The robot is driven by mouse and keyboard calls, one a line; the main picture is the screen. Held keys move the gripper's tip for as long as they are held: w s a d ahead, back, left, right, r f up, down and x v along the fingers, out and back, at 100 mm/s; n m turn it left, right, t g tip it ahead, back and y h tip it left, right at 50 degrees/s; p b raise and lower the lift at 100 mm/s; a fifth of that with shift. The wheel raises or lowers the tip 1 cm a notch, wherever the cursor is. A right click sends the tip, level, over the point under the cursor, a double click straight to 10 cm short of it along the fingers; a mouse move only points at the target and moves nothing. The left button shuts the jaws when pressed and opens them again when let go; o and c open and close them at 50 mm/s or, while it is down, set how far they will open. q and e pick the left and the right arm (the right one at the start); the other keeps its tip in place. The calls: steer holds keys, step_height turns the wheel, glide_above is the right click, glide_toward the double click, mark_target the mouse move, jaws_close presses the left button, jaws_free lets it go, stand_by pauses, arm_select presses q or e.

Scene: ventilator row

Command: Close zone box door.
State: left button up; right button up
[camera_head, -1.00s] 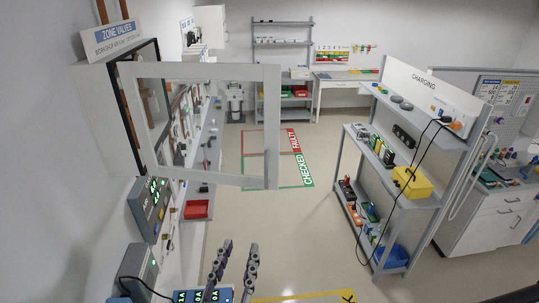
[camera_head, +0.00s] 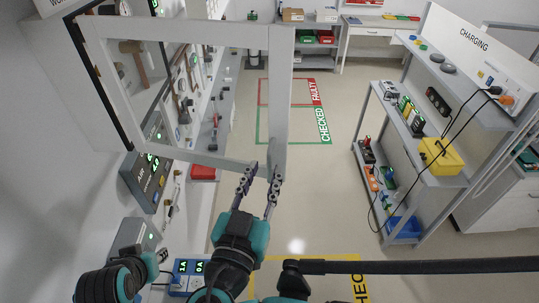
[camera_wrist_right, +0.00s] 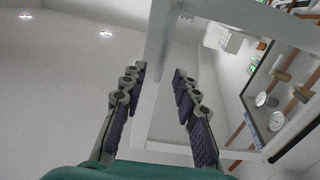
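The zone box door (camera_head: 280,100) is a pale frame with an open middle, swung out from the dark-edged zone box (camera_head: 108,92) on the left wall. My right gripper (camera_head: 263,171) is at the door's lower free corner, its two fingers apart. In the right wrist view the door's pale bar (camera_wrist_right: 160,40) runs between the spread fingers of the right gripper (camera_wrist_right: 160,78); I cannot tell if either finger touches it. The box's interior shows gauges at the right of that view. My left gripper is not in view.
Grey meter units (camera_head: 148,180) and a red bin (camera_head: 203,172) line the left wall below the door. The floor between is clear.

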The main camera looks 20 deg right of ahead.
mark_target(268, 162)
steer(key=shift+p+x, duration=0.35)
steer(key=shift+x, duration=1.85)
steer(key=shift+w+d, duration=0.1)
jaws_close()
